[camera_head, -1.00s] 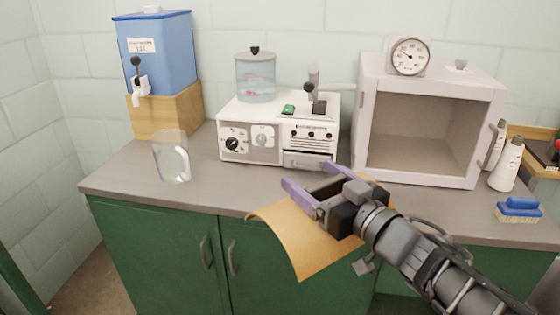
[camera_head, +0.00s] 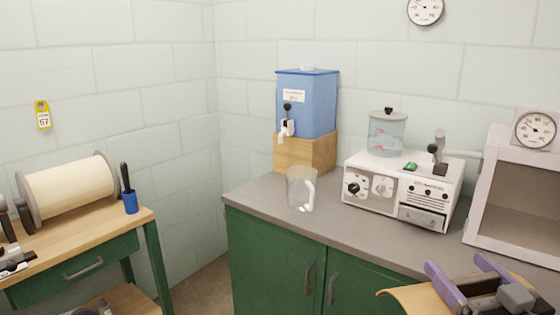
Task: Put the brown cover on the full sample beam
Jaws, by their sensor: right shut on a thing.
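The brown cover (camera_head: 405,297) is a thin, curved tan sheet at the bottom right, partly cut off by the picture's lower edge. My right gripper (camera_head: 458,268), with purple fingers, is shut on the cover in front of the grey counter. A large beam (camera_head: 70,186) wound with cream yarn lies between grey end discs on a wooden bench at the left. It has no cover on it and is well apart from my right gripper. My left gripper is not in view.
The wooden bench (camera_head: 100,237) also holds a blue cup (camera_head: 130,202) with a dark handle and grey metal parts (camera_head: 14,262). A glass jug (camera_head: 300,190), a blue dispenser (camera_head: 307,105) and a white machine (camera_head: 400,190) stand on the counter. Open floor separates bench and counter.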

